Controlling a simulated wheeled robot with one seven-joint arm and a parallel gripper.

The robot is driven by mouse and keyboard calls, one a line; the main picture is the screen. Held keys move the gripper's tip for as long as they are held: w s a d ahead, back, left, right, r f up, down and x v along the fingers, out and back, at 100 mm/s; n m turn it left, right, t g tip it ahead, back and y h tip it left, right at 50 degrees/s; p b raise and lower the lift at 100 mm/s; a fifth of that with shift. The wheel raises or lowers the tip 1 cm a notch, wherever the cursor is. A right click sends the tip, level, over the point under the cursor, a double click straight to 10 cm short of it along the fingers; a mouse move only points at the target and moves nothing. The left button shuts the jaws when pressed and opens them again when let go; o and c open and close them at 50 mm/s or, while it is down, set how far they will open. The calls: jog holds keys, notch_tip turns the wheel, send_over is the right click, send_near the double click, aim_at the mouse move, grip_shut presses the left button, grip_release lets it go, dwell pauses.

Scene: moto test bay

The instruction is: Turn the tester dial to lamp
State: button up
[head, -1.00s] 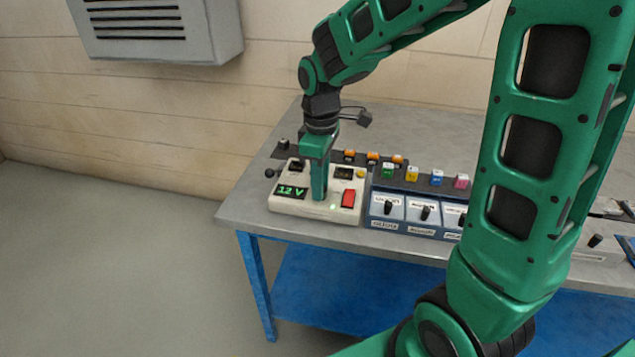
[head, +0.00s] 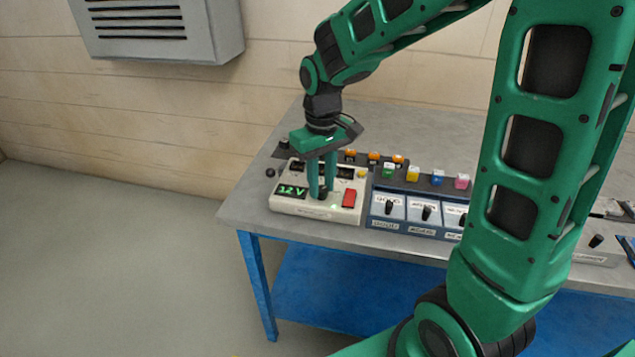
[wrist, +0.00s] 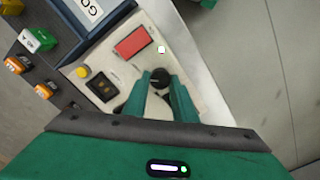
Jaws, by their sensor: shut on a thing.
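The tester (head: 336,213) is a cream box at the left front of the bench. Its green display (head: 291,191) reads 12 V. A red switch (head: 349,199) and a lit green light (head: 334,206) are on its top. My gripper (head: 321,194) points down over the tester, shut on the black dial (wrist: 159,78). In the wrist view the gripper's fingers (wrist: 160,95) sit on both sides of the dial. The dial's setting marks are hidden or too small to read.
A blue panel (head: 386,226) with black switches stands right of the tester. Behind it, coloured blocks, including a green one (head: 388,171) and a yellow one (head: 413,174), stand on a dark strip. The grey bench top (head: 250,200) is bare at the left edge.

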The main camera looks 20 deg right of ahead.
aim_at(321, 188)
jog(key=shift+w+r+m, duration=0.15)
jog(key=shift+w+m, duration=0.05)
jog(key=shift+m, duration=0.9)
jog(key=o, duration=0.9)
jog(key=shift+o, duration=0.7)
jog(key=shift+s, duration=0.1)
notch_tip(321, 188, up, 11)
jog(key=shift+f, duration=0.2)
